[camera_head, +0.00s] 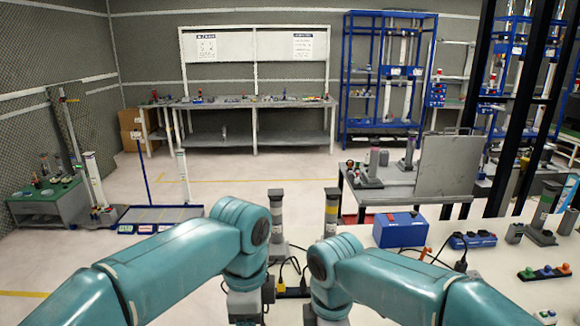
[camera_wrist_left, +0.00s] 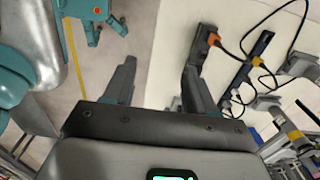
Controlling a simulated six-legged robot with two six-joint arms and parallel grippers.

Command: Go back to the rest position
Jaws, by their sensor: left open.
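My left arm comes in from the left in the head view, teal, bent down at its elbow; its wrist runs into the bottom edge. My right arm comes in from the right in the head view, also bent down beside the left one. Its wrist is cut off at the bottom edge, and its gripper fingers are out of sight.
A white table (camera_head: 470,270) at right bears a blue box (camera_head: 399,229), a blue block (camera_head: 472,240) and cables. A power strip (camera_wrist_left: 245,70) with orange and yellow cables lies near the left gripper's right finger. Grey posts stand beyond the arms. Open floor (camera_head: 240,170) lies farther ahead.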

